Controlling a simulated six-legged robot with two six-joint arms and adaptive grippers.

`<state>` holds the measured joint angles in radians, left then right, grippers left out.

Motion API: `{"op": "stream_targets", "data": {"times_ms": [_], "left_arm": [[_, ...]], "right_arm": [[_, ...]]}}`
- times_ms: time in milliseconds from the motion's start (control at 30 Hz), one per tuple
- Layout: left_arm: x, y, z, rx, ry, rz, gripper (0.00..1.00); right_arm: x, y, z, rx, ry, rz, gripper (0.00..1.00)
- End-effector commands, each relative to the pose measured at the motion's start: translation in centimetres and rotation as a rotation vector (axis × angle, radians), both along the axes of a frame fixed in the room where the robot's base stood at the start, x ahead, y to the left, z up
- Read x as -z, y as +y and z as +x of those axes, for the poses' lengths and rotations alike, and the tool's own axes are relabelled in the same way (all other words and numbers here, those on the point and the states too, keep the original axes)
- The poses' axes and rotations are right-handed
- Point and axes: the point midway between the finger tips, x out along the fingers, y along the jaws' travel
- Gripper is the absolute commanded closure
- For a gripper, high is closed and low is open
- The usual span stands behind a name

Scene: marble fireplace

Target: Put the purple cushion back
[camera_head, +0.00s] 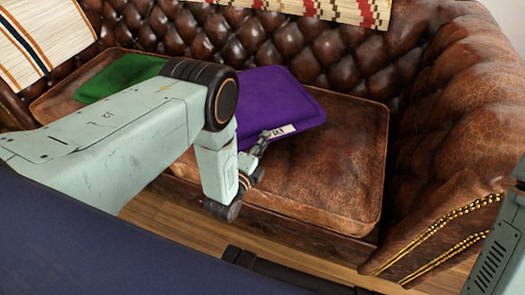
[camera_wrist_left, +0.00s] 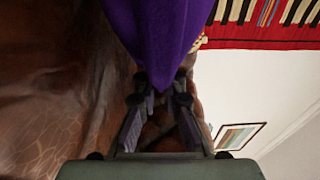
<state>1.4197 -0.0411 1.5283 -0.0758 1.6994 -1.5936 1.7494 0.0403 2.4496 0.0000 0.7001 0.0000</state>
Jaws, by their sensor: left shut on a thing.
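The purple cushion (camera_head: 275,103) is above or on the seat of the brown leather sofa (camera_head: 335,165); I cannot tell whether it touches the seat. My left gripper (camera_head: 263,139) is at the cushion's near edge, by a small white label. In the left wrist view the gripper (camera_wrist_left: 160,85) has its fingers closed on a corner of the purple cushion (camera_wrist_left: 158,30). The right gripper is not in view.
A green cushion (camera_head: 118,76) lies on the seat at the left, partly behind my left arm. Woven throws hang over the tufted backrest (camera_head: 270,40). The rolled armrest (camera_head: 460,130) bounds the seat at the right. The seat's right part is clear.

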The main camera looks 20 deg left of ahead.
Motion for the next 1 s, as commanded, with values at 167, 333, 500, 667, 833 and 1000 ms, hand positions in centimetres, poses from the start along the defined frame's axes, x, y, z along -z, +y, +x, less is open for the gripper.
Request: {"op": "stream_targets", "data": {"times_ms": [167,333,500,667,833,1000], "left_arm": [[0.9,0.1,0.1,0.000,-0.009,0.002,1.00],[3.1,0.1,0.1,0.002,-0.008,0.001,1.00],[4.1,0.2,0.1,0.003,-0.010,0.002,1.00],[3.9,0.2,0.1,0.003,-0.010,0.001,1.00],[4.3,0.2,0.1,0.003,-0.009,0.001,1.00],[4.5,0.2,0.0,0.003,-0.002,0.000,0.79]], "right_arm": [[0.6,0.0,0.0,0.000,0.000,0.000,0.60],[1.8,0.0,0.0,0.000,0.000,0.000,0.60],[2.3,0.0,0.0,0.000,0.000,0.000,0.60],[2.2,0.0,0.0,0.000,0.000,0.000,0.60],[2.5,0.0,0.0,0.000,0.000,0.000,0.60],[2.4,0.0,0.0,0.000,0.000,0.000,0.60]]}}
